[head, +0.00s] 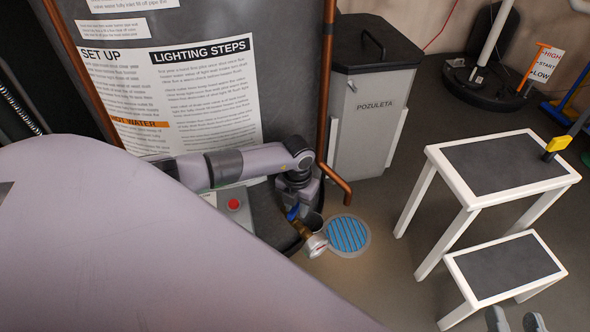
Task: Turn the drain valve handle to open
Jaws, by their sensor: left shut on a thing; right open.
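The drain valve (308,236) is a brass fitting with a pale round end, low at the front of the dark heater tank. Its small blue handle (292,212) shows just below my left gripper (293,205). My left arm reaches across the tank front, and the gripper points down and is shut on the blue handle. The fingertips are small and partly hidden, so the exact handle angle is hard to tell. My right gripper (515,320) is at the bottom right edge, open and empty, with its fingers apart, far from the valve.
A blue floor drain grate (347,235) lies right of the valve. A copper pipe (338,180) bends down close to my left gripper. A red button (234,204) sits on a box at left. A grey bin (372,110) and white step table (500,165) stand right.

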